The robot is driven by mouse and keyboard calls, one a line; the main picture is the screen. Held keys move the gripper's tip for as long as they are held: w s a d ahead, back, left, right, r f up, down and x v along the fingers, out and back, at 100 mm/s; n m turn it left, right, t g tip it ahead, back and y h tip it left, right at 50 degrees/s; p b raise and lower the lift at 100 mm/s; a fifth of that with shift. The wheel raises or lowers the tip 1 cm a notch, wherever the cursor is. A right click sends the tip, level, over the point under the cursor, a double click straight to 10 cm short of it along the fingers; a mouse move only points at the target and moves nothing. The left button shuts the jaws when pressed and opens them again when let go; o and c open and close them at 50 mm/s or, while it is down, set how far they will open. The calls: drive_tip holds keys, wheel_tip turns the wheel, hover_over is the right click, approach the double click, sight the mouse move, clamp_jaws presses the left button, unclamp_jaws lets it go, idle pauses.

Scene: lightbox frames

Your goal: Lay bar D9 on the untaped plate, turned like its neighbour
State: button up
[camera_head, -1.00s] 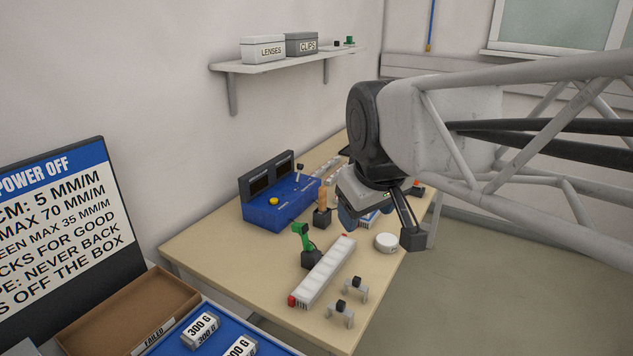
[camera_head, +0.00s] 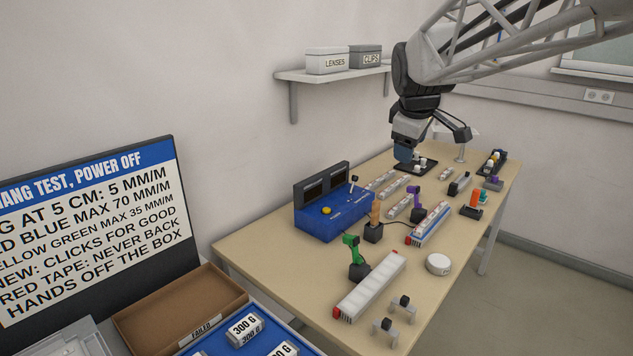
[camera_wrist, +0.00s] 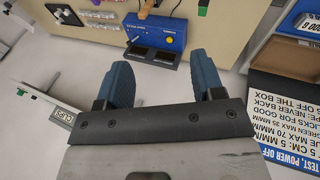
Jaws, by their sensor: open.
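My gripper (camera_head: 432,144) is over the far part of the table, with its two fingers wide apart and nothing between them. No D9 label is readable. I cannot tell which bar is D9 or which plate is untaped.
The blue console (camera_head: 325,217) stands at the table's back left. A long white bar (camera_head: 372,284) with a red end lies in front, beside a green clamp (camera_head: 352,250). A black tray (camera_head: 490,165) stands at far right. A shelf (camera_head: 330,74) hangs above the table.

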drive_tip(key=w+d+f+n, duration=0.2)
drive_tip(key=w, duration=0.5)
drive_tip(key=w+d+f+n, duration=0.1)
drive_tip(key=w+d+n, duration=0.1)
drive_tip(key=w, duration=0.5)
drive_tip(key=n+g+h, duration=0.2)
drive_tip(key=n, duration=1.1)
hover_over(410, 195)
drive_tip(key=s+a, duration=0.2)
drive_tip(key=a, duration=0.1)
drive_tip(key=f, duration=3)
drive_tip(key=shift+s+d+f, duration=0.2)
drive_tip(key=shift+f, duration=0.15)
drive_tip(key=shift+w+d+f, duration=0.15)
drive_tip(key=shift+f, duration=0.15)
drive_tip(key=shift+x, duration=1.35)
drive_tip(key=shift+x, duration=2.5)
